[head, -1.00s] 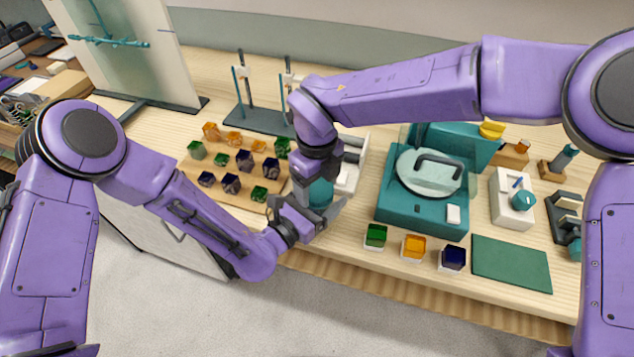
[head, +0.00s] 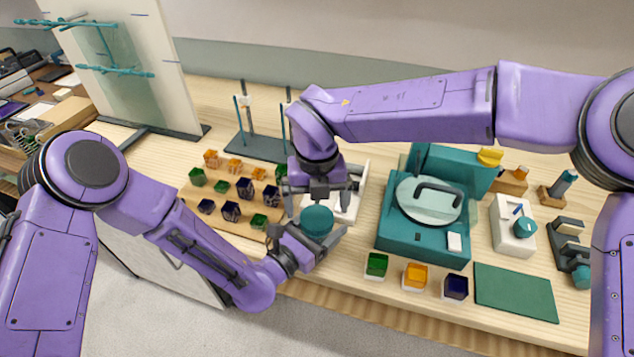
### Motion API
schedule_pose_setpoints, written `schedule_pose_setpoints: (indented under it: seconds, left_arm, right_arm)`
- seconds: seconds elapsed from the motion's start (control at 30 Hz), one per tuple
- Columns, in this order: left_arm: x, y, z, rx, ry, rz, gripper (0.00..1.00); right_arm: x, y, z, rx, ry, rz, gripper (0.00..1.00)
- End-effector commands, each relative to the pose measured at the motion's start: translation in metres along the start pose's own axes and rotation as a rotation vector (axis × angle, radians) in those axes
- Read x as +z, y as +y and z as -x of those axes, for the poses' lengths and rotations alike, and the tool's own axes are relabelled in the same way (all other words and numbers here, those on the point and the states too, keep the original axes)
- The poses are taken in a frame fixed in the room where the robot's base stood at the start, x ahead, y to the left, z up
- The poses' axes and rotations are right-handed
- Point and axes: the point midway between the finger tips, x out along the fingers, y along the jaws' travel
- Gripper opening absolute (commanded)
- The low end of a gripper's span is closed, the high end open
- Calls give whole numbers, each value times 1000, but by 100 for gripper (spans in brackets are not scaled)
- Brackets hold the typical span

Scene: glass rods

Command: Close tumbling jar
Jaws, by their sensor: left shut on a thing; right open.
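The tumbling jar shows as a round teal lid (head: 317,219) on top; its body is mostly hidden by my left gripper. My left gripper (head: 318,243) is shut on the jar from the front left, near the table's front edge. My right gripper (head: 319,193) is open, its fingers spread just above and behind the lid, pointing down. The lid sits upright between the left gripper's jaws. Whether it is fully seated on the jar cannot be told.
A white tray (head: 360,188) lies behind the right gripper. A wooden board (head: 232,226) with coloured glass cubes stands to the left. A teal machine (head: 410,238) with a round clear lid stands to the right, with three small cubes in front. A green mat (head: 514,292) lies at front right.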

Motion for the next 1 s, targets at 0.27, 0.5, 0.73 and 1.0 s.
schedule_pose_setpoints:
  seconds: [0.27,0.5,0.73,1.0]
  left_arm:
    - [0,0,0,0,1,0,0]
    - [0,0,0,0,1,0,0]
    - [0,0,0,0,0,0,0]
    - [0,0,0,0,0,0,100]
  right_arm:
    - [1,0,64,2,-4,-2,100]
    - [1,0,87,1,-1,-1,100]
    - [0,0,88,1,0,-1,100]
    - [0,0,88,1,0,0,100]
